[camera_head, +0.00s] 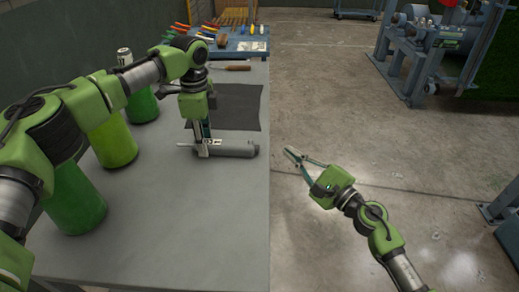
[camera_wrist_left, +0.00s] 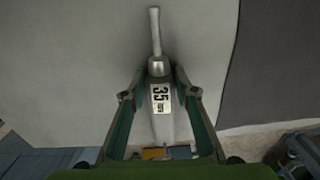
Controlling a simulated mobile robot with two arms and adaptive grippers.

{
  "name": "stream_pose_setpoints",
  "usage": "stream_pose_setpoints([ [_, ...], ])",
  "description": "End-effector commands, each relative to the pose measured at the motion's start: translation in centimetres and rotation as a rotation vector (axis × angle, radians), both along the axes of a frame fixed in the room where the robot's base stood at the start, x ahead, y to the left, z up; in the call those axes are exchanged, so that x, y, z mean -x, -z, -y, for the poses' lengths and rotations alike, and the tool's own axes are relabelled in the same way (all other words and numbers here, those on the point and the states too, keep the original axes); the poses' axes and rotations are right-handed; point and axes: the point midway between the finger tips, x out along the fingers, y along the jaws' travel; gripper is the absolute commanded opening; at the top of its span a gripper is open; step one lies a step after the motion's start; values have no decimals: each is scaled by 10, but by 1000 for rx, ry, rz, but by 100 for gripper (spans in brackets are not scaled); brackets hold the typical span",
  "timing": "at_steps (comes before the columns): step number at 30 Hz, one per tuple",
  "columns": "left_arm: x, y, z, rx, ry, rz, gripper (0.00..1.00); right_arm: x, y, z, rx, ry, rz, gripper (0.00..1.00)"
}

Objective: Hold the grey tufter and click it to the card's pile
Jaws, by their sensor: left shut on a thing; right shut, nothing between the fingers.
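The grey tufter (camera_head: 232,148) is a grey cylinder with a thin end pointing left, low over or on the grey table; I cannot tell whether it touches. My left gripper (camera_head: 204,150) is shut on the tufter from above, near its thin end. In the left wrist view the tufter (camera_wrist_left: 160,125) sits between the fingers, with a white label reading 35 and its thin tip pointing up the picture. My right gripper (camera_head: 296,157) is shut and empty, over the floor right of the table. I cannot make out a card with pile.
A dark flat sheet (camera_head: 238,104) lies on the table (camera_head: 180,235) behind the tufter. Green cylinders (camera_head: 113,145) and a can (camera_head: 124,57) stand at left. A tool with a brown handle (camera_head: 232,68) and a blue tool board (camera_head: 240,46) lie at the back. The front table is clear.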

Motion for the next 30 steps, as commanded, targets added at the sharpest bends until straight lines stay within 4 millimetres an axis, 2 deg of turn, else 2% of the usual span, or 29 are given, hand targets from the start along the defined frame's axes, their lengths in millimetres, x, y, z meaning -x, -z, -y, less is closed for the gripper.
stream_pose_setpoints([
  [1,0,-1,0,0,0,1,0,0,0,0,0,0,0,0],
  [2,0,-1,0,0,0,1,30,0,0,0,0,0,0,0],
  [4,0,-1,0,0,0,1,47,0,0,0,0,0,0,0],
  [13,0,0,0,0,0,0,47,0,0,0,0,0,0,0],
  [17,-1,-6,0,2,0,2,47,0,0,0,0,0,0,0],
  [20,-1,-20,1,2,0,3,47,0,0,0,0,0,0,0],
  [30,-1,-91,1,2,0,3,47,0,0,0,0,0,0,0],
])
